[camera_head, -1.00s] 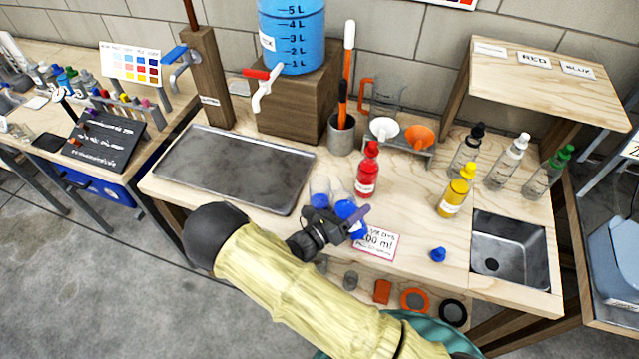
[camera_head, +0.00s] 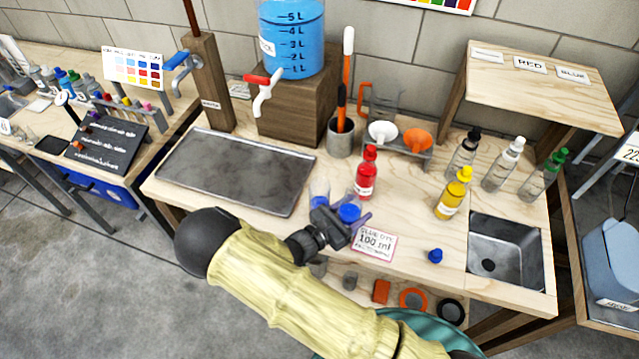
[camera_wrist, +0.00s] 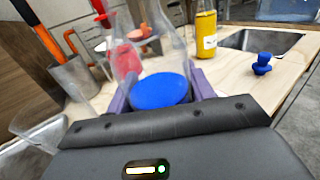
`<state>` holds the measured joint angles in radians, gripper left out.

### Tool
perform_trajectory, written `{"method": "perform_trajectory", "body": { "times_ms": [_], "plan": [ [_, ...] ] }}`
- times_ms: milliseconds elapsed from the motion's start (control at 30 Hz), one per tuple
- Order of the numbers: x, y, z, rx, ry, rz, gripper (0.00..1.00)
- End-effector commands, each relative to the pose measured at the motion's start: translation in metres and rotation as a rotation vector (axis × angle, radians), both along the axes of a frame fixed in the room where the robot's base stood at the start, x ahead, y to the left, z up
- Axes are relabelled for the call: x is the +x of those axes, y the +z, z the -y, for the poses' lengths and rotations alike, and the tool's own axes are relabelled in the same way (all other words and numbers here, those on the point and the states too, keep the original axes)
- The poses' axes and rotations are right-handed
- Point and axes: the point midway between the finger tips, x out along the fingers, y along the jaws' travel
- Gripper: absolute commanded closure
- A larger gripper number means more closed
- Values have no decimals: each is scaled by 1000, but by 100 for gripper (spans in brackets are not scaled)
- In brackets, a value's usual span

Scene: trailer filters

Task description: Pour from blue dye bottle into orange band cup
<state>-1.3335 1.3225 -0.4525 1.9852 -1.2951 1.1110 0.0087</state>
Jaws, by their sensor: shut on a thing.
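My gripper (camera_head: 347,214) is shut on the blue dye bottle (camera_head: 350,212), above the table near its front edge. In the wrist view the purple fingers of my gripper (camera_wrist: 160,88) flank the bottle's round blue surface (camera_wrist: 160,92); clear walls show beyond it. I cannot tell the bottle's exact tilt. A clear cup (camera_head: 319,190) stands just left of the gripper, partly hidden by it. A clear vessel, probably this cup (camera_wrist: 38,122), shows at the left in the wrist view. I see no orange band on it. A loose blue cap (camera_head: 435,256) lies on the table.
A red bottle (camera_head: 367,174) stands behind the gripper, and a yellow bottle (camera_head: 451,199) is to the right. A label card (camera_head: 374,243) lies close by the gripper. A metal tray (camera_head: 238,170) is on the left, a sink (camera_head: 506,250) on the right.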

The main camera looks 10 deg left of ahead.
Motion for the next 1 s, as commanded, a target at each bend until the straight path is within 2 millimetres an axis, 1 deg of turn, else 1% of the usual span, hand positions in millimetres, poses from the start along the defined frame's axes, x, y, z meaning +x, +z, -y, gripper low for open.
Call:
{"method": "perform_trajectory", "body": {
  "times_ms": [267, 733, 833, 1000],
  "plan": [
    [0, 2, 0, -1, 0, 0, 80],
    [0, 47, 0, -2, -1, 0, 80],
    [0, 52, 0, -2, 0, 0, 80],
    [0, 50, 0, -3, 0, -1, 80]
  ]
}}
